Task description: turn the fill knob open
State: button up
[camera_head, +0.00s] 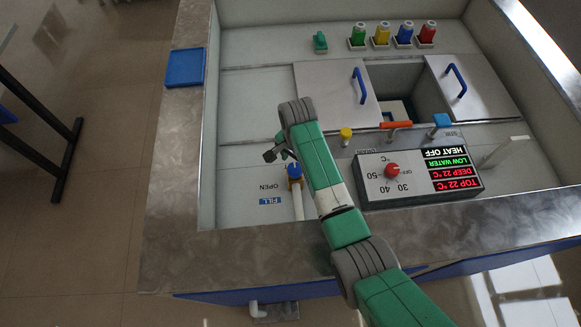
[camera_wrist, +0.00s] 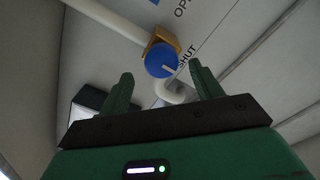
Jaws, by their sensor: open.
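The fill knob (camera_head: 294,170) is blue and sits on an orange valve body on a white pipe, beside the FILL and OPEN labels. My gripper (camera_head: 282,153) is open and empty, just above and beyond the knob in the head view. In the wrist view the two green fingers (camera_wrist: 161,76) stand apart, with the knob ahead of the gap between them. I cannot tell any contact.
A control box (camera_head: 418,178) with a red dial stands right of my arm. A yellow knob (camera_head: 346,133), an orange handle (camera_head: 396,125) and a blue knob (camera_head: 442,120) lie behind it. Lids with blue handles flank an open well (camera_head: 400,80). The floor left of the knob is clear.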

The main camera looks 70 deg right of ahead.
aim_at(295, 168)
notch_tip(295, 168, down, 3)
jog(key=shift+f, duration=0.2)
jog(key=shift+w, duration=0.1)
jog(key=c, duration=1)
jog(key=shift+r, duration=0.1)
